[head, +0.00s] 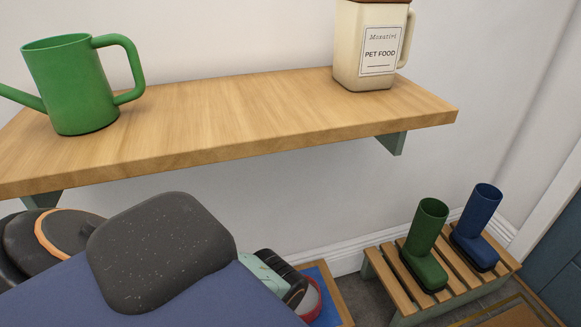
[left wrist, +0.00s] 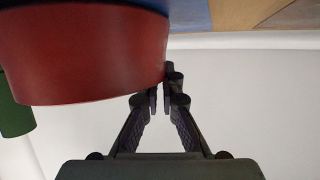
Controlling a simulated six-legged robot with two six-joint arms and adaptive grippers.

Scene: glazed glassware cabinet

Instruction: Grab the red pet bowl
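The red pet bowl (head: 314,298) shows only as a sliver low in the head view, beside a blue surface. My arm hides most of it. In the left wrist view the bowl (left wrist: 85,55) fills the upper left, its red side facing the camera. My left gripper (left wrist: 160,93) is at the bowl's right edge. My right gripper is in neither view.
A wooden wall shelf (head: 225,120) holds a green watering can (head: 72,85) and a cream pet food container (head: 360,45). A slatted bench (head: 395,285) at right holds green (head: 425,245) and blue (head: 477,240) boots. A dark green shape (left wrist: 14,115) shows beside the bowl.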

